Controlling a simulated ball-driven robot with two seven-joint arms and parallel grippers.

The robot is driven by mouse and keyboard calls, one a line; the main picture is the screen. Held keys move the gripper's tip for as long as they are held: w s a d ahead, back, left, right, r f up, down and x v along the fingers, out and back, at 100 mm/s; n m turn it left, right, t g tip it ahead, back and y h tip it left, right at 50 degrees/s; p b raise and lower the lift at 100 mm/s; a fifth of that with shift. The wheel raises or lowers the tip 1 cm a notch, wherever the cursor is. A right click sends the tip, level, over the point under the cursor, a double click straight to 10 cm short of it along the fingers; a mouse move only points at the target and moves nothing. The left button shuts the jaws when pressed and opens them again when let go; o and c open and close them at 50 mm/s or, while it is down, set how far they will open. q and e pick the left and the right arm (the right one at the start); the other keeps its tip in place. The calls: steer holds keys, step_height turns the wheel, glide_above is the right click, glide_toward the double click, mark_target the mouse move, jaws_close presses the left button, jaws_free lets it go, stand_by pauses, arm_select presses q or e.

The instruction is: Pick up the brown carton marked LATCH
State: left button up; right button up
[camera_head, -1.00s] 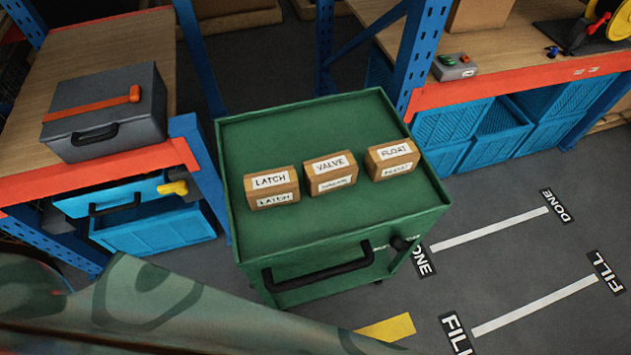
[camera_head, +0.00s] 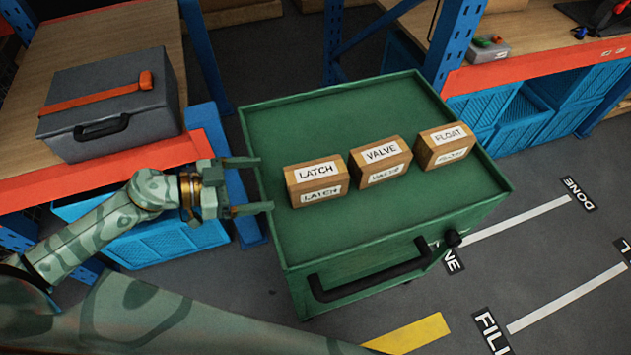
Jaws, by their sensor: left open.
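The brown carton marked LATCH (camera_head: 317,182) stands at the left of a row of three on the green cart top (camera_head: 390,228). The carton marked VALVE (camera_head: 381,162) is in the middle, close beside it, and the carton marked FLOAT (camera_head: 444,147) is at the right. My left gripper (camera_head: 265,185) is open and empty at the cart's left edge. Its two fingers point right toward the LATCH carton, with a gap between them and the carton. My right gripper does not show.
The cart has a black handle (camera_head: 370,270) on its front. A grey case (camera_head: 108,105) with an orange strap sits on the left shelf, above blue crates. A blue rack post (camera_head: 466,40) rises behind the cart. The cart top in front of and behind the cartons is bare.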

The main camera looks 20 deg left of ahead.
mark_target(303, 175)
arm_select(q)
steer(key=x, duration=0.6)
steer(key=shift+b, duration=0.3)
steer(key=shift+w+d+f, duration=0.2)
steer(key=shift+w+d, duration=0.15)
steer(key=shift+d, duration=0.1)
steer(key=x, duration=0.2)
steer(key=b+x, duration=0.1)
steer(key=x, duration=0.2)
steer(key=shift+w+r+b, duration=0.2)
steer(key=shift+w+b, duration=0.05)
steer(key=shift+b, duration=0.05)
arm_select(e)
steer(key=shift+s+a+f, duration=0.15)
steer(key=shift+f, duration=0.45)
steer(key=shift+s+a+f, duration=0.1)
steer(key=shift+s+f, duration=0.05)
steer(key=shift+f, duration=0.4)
arm_select(q)
steer(key=shift+r, duration=0.1)
steer(key=c, duration=1.3)
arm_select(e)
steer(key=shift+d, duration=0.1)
